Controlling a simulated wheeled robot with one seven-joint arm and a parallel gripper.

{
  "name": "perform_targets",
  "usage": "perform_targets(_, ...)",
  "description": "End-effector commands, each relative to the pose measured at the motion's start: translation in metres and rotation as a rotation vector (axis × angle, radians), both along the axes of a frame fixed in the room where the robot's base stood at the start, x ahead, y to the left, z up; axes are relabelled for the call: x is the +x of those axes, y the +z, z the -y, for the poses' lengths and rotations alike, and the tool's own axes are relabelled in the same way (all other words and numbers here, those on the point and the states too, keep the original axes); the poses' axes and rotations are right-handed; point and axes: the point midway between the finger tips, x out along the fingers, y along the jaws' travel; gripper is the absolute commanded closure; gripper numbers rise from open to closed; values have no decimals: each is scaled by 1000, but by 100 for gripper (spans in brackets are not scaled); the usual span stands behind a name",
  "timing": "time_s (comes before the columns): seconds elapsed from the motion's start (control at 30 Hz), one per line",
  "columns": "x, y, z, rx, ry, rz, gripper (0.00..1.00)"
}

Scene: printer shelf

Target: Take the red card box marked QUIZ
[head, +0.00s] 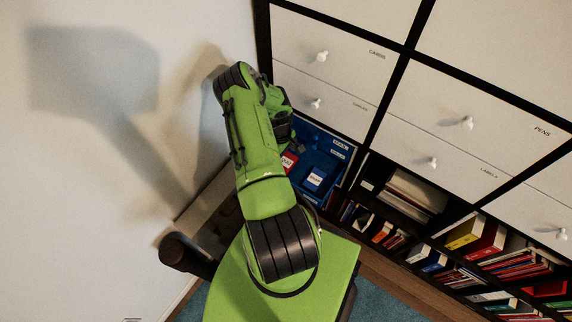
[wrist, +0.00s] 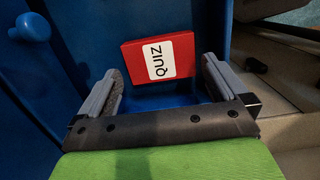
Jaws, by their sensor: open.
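The red card box marked QUIZ (wrist: 184,51) lies in the blue open drawer (wrist: 205,15), its white label facing up towards the wrist camera. In the head view the red box (head: 288,162) shows only in part beside my arm. My gripper (wrist: 161,70) is open and empty. Its two fingers stand to the left and right of the box's near part in the wrist view, with visible gaps on both sides. I cannot tell how far above the box the fingertips are. In the head view my arm mostly hides the gripper.
A blue box with a white label (head: 314,178) lies right of the red box in the head view. A blue knob (wrist: 35,27) shows at the wrist view's upper left. White drawers (head: 325,55) stand above, book shelves (head: 480,235) to the right, a wall (head: 80,200) at left.

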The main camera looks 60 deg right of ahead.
Motion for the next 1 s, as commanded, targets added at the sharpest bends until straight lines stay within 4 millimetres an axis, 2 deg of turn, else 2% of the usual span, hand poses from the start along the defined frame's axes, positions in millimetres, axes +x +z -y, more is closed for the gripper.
perform_targets(0.03, -2, -14, -1, 1, 0, -2, 0)
perform_targets(0.1, -4, -26, -1, 1, -1, -2, 0)
perform_targets(0.23, -5, -34, -1, -1, 0, 1, 0)
perform_targets(0.4, -4, -33, -1, -1, 0, 1, 0)
perform_targets(0.6, -4, -32, -1, -1, 0, 1, 31)
perform_targets(0.67, -4, -32, -1, -1, 0, 1, 38)
perform_targets(0.87, -4, -31, -1, -1, -1, 1, 38)
perform_targets(1.0, -4, -7, 0, -3, -2, 1, 38)
